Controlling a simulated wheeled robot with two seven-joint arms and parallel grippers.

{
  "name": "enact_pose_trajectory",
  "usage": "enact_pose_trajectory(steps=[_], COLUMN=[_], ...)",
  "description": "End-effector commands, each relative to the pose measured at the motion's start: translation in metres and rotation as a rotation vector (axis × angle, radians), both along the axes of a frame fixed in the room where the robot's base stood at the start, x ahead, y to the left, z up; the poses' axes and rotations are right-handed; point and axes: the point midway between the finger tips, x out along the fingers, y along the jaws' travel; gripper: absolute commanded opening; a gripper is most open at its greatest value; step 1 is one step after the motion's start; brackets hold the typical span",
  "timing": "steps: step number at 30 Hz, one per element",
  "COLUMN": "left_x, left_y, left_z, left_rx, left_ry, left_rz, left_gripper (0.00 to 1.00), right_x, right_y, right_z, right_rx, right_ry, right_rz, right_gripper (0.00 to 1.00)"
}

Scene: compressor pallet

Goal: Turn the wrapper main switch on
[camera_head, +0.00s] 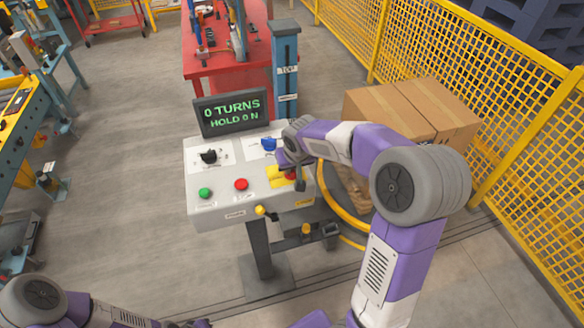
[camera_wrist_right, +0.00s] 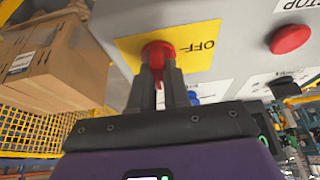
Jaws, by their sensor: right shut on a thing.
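The wrapper main switch is a red rotary knob (camera_head: 290,176) on a yellow plate (camera_head: 274,184) at the right of the grey control panel (camera_head: 222,207). In the right wrist view the red knob (camera_wrist_right: 158,50) sits on the yellow plate (camera_wrist_right: 200,45), where the word OFF shows beside it. My right gripper (camera_wrist_right: 159,72) is shut on the knob, one finger on each side of its red handle. In the head view this gripper (camera_head: 297,182) partly hides the knob. My left arm is at the bottom left; its gripper (camera_head: 198,323) barely shows at the bottom edge.
A display (camera_head: 231,112) above the panel reads "0 TURNS HOLD 0 N". Black (camera_head: 209,156) and blue (camera_head: 268,144) knobs, a green button (camera_head: 205,193) and a red button (camera_head: 241,184) are nearby. A carton (camera_head: 400,105) and yellow fence (camera_head: 540,110) stand right.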

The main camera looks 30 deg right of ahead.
Motion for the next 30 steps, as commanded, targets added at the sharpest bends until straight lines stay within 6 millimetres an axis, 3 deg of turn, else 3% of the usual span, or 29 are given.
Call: enact_pose_trajectory(steps=[13, 14, 18, 26, 30], left_x=[0.0, 0.0, 0.0, 0.0, 0.0], left_y=[0.0, 0.0, 0.0, 0.0, 0.0], left_z=[-0.001, -0.001, -0.001, -0.001, 0.001], left_rx=[0.0, 0.0, 0.0, 0.0, 0.0], left_ry=[0.0, 0.0, 0.0, 0.0, 0.0], left_rz=[0.0, 0.0, 0.0, 0.0, 0.0], left_gripper=[0.0, 0.0, 0.0, 0.0, 0.0], right_x=[-0.004, -0.004, -0.003, -0.002, -0.004], right_y=[0.001, 0.001, 0.0, 0.0, 0.001], right_z=[-0.005, -0.005, -0.005, -0.002, 0.009], right_rx=[0.003, 0.003, 0.003, 0.002, 0.002], right_ry=[0.018, 0.018, 0.016, 0.008, 0.004], right_rz=[-0.012, -0.012, -0.012, -0.01, -0.009], right_gripper=[0.0, 0.2, 0.41, 0.41, 0.41])
